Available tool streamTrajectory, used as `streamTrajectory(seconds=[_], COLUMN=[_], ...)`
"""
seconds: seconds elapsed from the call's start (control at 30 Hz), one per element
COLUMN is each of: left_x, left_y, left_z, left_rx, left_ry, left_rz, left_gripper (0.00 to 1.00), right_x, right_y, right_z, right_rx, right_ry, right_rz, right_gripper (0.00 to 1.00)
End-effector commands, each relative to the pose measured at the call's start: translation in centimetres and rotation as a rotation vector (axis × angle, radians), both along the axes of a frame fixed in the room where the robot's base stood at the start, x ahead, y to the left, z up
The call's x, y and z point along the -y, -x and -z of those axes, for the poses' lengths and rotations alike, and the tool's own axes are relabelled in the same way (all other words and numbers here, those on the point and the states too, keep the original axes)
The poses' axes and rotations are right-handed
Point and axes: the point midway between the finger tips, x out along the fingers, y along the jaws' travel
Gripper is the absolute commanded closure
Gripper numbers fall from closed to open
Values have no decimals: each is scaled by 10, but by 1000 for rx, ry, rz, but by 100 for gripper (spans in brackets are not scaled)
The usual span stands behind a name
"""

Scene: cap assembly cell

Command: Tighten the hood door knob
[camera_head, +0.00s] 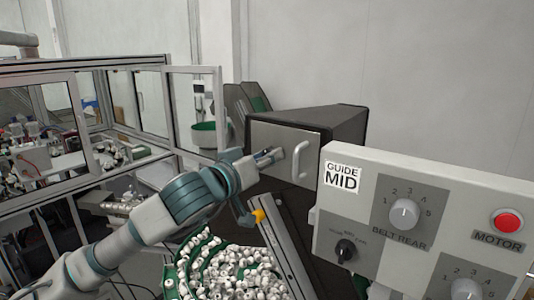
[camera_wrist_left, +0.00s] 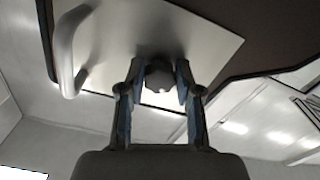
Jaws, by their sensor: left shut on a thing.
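The hood door (camera_head: 270,134) is a light metal plate on the front of a dark hood. It also shows in the left wrist view (camera_wrist_left: 200,42). A pale curved handle (camera_head: 301,160) is fixed on its right side in the head view. My left gripper (camera_head: 270,156) reaches the plate left of the handle. In the left wrist view its fingers stand on both sides of the grey hood door knob (camera_wrist_left: 159,78), and the gripper is shut on it. In the head view the fingers mostly hide the knob. My right gripper is not in view.
A control panel (camera_head: 355,225) with dials and a red button stands at the right front. Many white caps (camera_head: 235,272) lie in a green feeder below my left arm. A framed glass enclosure (camera_head: 190,75) stands at the left, its door frame near the hood.

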Motion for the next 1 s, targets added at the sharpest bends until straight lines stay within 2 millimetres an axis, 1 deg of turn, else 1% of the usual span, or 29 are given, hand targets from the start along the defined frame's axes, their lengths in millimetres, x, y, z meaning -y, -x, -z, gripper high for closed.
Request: streamTrajectory(seconds=[0.03, 0.3, 0.5, 0.73, 1.0], left_x=[1, 0, 0, 0, 0], left_y=[-2, -2, -2, -2, -2], left_z=[5, 5, 5, 4, 5], left_rx=[13, 152, 231, 287, 310], left_ry=[-41, -231, -338, -412, -442], left_rz=[-1, 0, 1, 1, 1], left_gripper=[100, 100, 100, 100, 100], right_x=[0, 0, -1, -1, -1], right_y=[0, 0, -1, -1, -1], right_z=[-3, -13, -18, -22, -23], right_rx=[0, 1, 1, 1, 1], right_ry=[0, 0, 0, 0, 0], right_rz=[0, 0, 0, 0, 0], right_gripper=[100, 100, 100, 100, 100])
